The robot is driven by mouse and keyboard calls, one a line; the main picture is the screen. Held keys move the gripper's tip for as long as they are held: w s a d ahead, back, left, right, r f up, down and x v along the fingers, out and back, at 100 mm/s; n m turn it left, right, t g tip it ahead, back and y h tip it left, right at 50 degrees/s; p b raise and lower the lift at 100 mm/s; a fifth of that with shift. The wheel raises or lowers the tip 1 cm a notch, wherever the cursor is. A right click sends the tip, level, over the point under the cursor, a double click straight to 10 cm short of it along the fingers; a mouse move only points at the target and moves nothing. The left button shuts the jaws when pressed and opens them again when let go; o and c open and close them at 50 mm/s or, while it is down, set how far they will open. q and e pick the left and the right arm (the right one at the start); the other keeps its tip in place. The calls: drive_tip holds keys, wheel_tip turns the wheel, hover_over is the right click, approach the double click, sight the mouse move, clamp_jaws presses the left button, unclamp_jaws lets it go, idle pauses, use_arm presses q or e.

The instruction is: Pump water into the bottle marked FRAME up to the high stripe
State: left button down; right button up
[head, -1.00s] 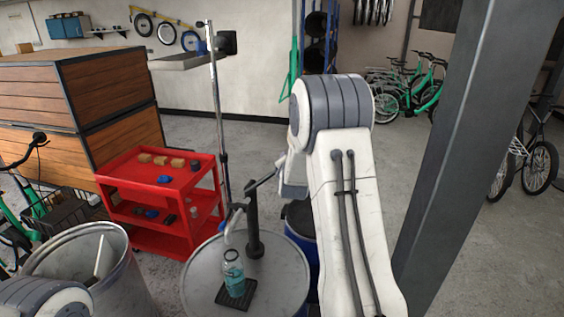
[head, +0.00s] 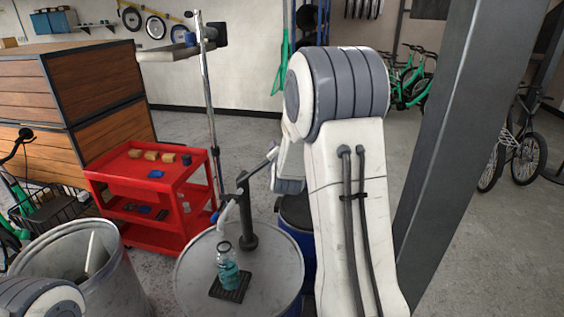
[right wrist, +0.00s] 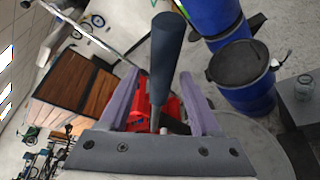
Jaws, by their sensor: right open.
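A clear bottle (head: 228,273) with teal in its lower part stands upright on a black mat (head: 230,296) on the drum top. Its marking and stripes are too small to read. The dark pump (head: 247,220) stands behind it, with its pale spout (head: 228,208) over the bottle's mouth. The pump lever (head: 257,167) slants up to the right, its end hidden by my right arm. In the right wrist view my right gripper (right wrist: 158,80) is open, its two purple-grey fingers on either side of the dark lever grip (right wrist: 166,58). My left gripper is out of view.
The grey drum top (head: 275,265) bears the pump. A red cart (head: 150,172) with small items stands behind left, and an open grey bin (head: 45,250) at front left. A blue barrel (head: 308,245) is behind my right arm. A grey post (head: 455,130) rises at right.

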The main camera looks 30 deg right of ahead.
drive_tip(key=b+v, duration=0.1)
drive_tip(key=v, duration=0.5)
drive_tip(key=shift+b, duration=0.3)
